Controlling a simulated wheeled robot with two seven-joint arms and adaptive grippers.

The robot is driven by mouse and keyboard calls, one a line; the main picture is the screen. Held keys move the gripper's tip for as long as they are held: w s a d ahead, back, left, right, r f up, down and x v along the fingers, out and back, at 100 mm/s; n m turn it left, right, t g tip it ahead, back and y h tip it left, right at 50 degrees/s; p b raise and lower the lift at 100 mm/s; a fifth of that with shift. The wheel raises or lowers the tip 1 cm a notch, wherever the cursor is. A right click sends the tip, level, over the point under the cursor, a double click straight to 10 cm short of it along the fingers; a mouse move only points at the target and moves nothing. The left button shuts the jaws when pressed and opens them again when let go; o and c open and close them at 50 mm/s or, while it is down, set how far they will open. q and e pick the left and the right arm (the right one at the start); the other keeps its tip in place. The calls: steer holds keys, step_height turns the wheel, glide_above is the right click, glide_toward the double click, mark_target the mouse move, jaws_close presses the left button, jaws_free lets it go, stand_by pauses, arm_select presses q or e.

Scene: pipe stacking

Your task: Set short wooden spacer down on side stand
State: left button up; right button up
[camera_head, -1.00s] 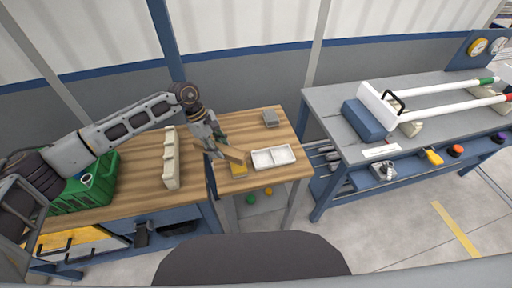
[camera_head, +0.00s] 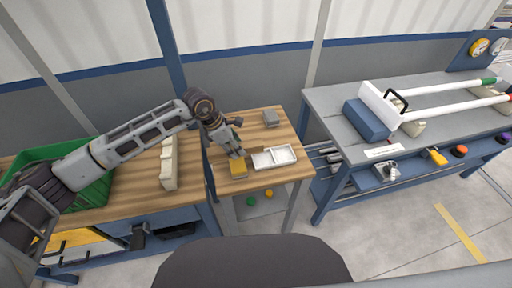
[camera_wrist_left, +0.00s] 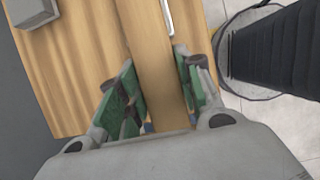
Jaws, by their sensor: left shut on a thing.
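The short wooden spacer (camera_wrist_left: 158,70) is a light brown bar between the green finger pads of my left gripper (camera_wrist_left: 158,88) in the wrist view. The gripper is shut on it. In the head view my left gripper (camera_head: 237,153) points down over the front left part of the side stand (camera_head: 262,138), a small wood-topped table. The spacer is hard to make out there against the wood and the gripper. Whether it touches the stand top cannot be told. My right gripper is not in view.
A white divided tray (camera_head: 274,157) is just to the right. A grey box (camera_head: 271,118) sits at the back. A cream rack (camera_head: 169,163) stands on the left bench.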

mark_target(245, 145)
arm_select(q)
steer(key=shift+d+n+t+b, duration=0.35)
steer(key=shift+d+n, duration=0.4)
steer(key=shift+n, duration=0.15)
steer(key=shift+w+d+n+t, duration=0.1)
steer(key=shift+d+n+t, duration=0.15)
steer(key=shift+d+n, duration=0.35)
steer(key=shift+r+n+b, duration=0.1)
steer(key=shift+n+b, duration=0.2)
steer(key=shift+n, duration=0.1)
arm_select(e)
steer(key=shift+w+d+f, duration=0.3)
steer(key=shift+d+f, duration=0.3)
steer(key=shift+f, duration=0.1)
arm_select(q)
steer(key=shift+d, duration=0.1)
steer(key=shift+y, duration=0.3)
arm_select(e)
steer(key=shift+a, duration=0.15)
arm_select(q)
steer(key=shift+d+n, duration=0.15)
steer(key=shift+n, duration=0.15)
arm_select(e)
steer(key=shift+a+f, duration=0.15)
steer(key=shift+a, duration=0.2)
